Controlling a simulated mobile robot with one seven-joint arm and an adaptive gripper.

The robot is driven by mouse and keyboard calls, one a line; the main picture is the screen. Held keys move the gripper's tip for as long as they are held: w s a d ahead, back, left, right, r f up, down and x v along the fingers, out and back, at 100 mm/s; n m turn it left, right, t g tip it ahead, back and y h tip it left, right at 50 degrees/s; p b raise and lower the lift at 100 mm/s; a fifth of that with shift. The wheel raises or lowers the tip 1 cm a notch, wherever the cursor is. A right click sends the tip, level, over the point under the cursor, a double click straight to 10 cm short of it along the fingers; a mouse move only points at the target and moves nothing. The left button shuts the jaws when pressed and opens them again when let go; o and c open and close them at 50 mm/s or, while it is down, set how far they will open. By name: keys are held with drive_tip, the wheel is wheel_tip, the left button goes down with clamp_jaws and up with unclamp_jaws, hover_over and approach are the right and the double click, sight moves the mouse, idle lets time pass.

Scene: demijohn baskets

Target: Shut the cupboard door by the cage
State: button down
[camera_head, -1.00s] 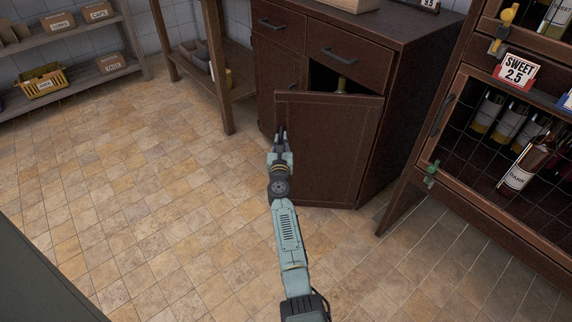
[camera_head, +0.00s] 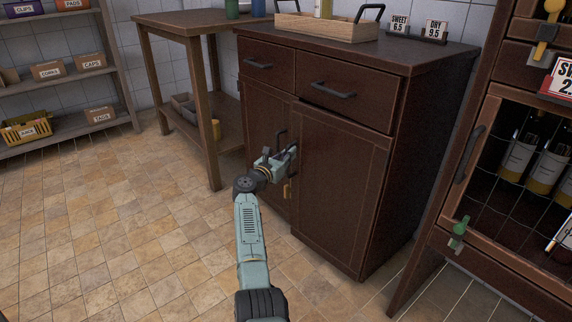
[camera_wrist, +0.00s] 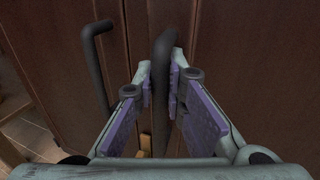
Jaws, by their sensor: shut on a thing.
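The dark brown cupboard (camera_head: 400,130) stands by the cage (camera_head: 480,115) on the right. In the wrist view my gripper (camera_wrist: 163,95) is shut on the right door's dark door handle (camera_wrist: 165,45), which stands upright between the fingers. The left door's handle (camera_wrist: 95,60) is beside it, free. The left door (camera_head: 265,115) is closed.
A small brass piece (camera_head: 287,190) hangs just below my gripper. The cage holds several bottles and has a green latch (camera_head: 459,235). A wooden table (camera_head: 175,22) stands left of the cupboard. The tiled floor (camera_head: 130,230) at left is clear.

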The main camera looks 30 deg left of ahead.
drive_tip(key=shift+w+d+f+b, duration=0.1)
drive_tip(key=shift+w+d+b, duration=0.05)
drive_tip(key=shift+w+b, duration=0.4)
drive_tip(key=shift+w+d+f+b, duration=0.1)
drive_tip(key=shift+w+b, duration=0.4)
drive_tip(key=shift+w, duration=0.05)
drive_tip(key=shift+w+d+r+b, duration=0.15)
drive_tip(key=shift+w+r+b, duration=0.1)
drive_tip(key=shift+w+b, duration=0.45)
drive_tip(key=shift+s+r, duration=0.1)
drive_tip(key=shift+r, duration=0.05)
drive_tip(key=c, duration=1.6)
unclamp_jaws()
drive_tip(key=shift+c, duration=0.2)
